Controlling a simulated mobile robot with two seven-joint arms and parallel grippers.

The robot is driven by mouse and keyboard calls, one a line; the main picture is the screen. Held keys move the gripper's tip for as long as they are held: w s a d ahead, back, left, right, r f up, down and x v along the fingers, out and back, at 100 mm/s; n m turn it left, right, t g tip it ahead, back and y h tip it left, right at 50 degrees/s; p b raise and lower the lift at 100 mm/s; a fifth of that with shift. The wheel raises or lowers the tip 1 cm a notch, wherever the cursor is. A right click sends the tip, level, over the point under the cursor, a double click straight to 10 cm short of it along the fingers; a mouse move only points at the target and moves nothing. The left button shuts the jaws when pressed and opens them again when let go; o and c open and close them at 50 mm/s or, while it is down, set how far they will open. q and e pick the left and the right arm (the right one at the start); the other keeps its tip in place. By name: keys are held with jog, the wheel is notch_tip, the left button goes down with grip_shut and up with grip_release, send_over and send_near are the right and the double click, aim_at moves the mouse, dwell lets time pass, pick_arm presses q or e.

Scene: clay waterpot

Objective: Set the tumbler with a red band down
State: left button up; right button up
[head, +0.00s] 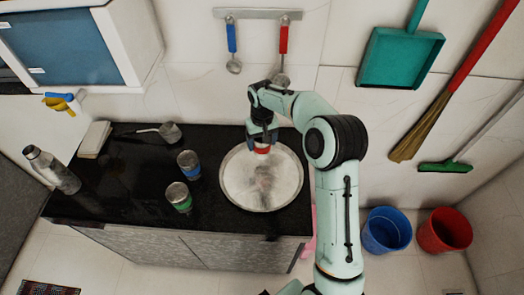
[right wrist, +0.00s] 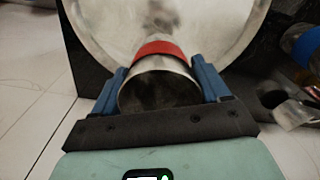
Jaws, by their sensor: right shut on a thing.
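The steel tumbler with a red band (right wrist: 160,82) is between the two blue fingers of my right gripper (right wrist: 162,88) in the right wrist view. The fingers are shut on its sides. In the head view my right gripper (head: 262,140) is over the back part of a round steel tray (head: 280,195), and the tumbler's red band (head: 262,150) shows below the fingers. I cannot tell whether the tumbler touches the tray. My left gripper is not in view.
A tumbler with a blue band (head: 188,165) and one with a green band (head: 179,197) stand left of the tray on the black counter (head: 130,190). A steel bottle (head: 52,170) and a ladle (head: 168,132) are farther left. Blue (head: 386,231) and red (head: 445,231) buckets stand on the floor.

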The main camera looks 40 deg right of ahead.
aim_at(262, 151)
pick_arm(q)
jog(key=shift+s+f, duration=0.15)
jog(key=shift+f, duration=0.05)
pick_arm(e)
notch_tip(262, 151, down, 5)
jog(key=shift+f, duration=0.15)
jog(key=shift+f, duration=0.25)
jog(key=o, duration=1.1)
jog(key=shift+r, duration=0.1)
jog(key=shift+c, duration=0.2)
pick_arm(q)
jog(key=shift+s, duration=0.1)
pick_arm(e)
jog(key=shift+r, duration=0.1)
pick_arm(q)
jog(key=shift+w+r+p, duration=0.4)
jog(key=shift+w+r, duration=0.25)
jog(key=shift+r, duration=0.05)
pick_arm(e)
notch_tip(262, 151, up, 12)
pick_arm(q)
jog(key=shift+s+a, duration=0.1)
pick_arm(e)
jog(key=shift+s, duration=0.1)
